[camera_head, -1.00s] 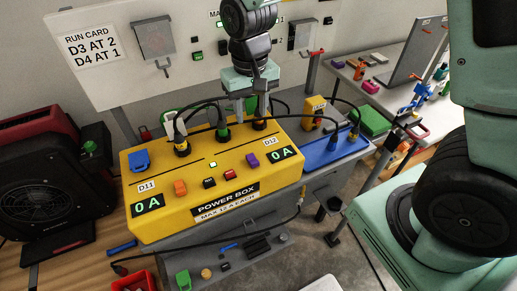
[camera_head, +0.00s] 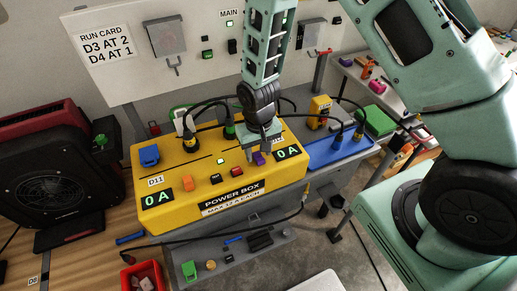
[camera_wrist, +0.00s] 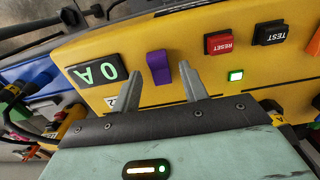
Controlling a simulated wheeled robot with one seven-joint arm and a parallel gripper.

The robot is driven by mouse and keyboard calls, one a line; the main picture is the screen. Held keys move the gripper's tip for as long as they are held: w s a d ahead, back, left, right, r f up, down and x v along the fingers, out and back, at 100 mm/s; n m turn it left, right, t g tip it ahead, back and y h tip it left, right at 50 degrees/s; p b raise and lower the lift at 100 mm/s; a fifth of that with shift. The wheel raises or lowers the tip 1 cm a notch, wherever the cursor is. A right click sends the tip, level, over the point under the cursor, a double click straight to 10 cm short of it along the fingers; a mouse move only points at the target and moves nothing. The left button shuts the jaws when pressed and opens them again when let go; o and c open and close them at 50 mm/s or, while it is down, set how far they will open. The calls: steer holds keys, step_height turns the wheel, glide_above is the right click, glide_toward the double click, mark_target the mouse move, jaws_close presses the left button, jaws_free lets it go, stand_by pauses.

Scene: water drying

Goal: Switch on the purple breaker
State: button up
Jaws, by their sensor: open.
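The purple breaker (camera_head: 259,158) is a small rocker on the front right of the yellow power box (camera_head: 180,207), beside the right display, which reads 0 A (camera_head: 288,152). My gripper (camera_head: 259,151) is open and empty just above and behind it. In the wrist view, the purple breaker (camera_wrist: 158,67) shows between the two spread fingertips of my gripper (camera_wrist: 159,68). I cannot tell whether a finger touches it. The breaker's far side is partly hidden by the fingers in the head view.
An orange breaker (camera_head: 188,183), a black TEST button, a red RESET button (camera_head: 237,171) and a lit green light (camera_head: 221,161) sit nearby on the box. A blue breaker (camera_head: 149,155) is at the left. Black cables with plugs stand behind. A blue unit (camera_head: 325,150) adjoins at right.

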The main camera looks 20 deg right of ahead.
steer(key=shift+f, duration=0.1)
jaws_close()
steer(key=b, duration=0.1)
steer(key=t+b, duration=0.1)
steer(key=shift+s+f+b, duration=0.25)
steer(key=shift+s+b, duration=0.05)
steer(key=shift+s+r+t+b, duration=0.15)
steer(key=shift+t+b, duration=0.6)
steer(key=shift+t, duration=0.25)
steer(key=shift+r, duration=0.1)
jaws_free()
steer(key=shift+r, duration=0.1)
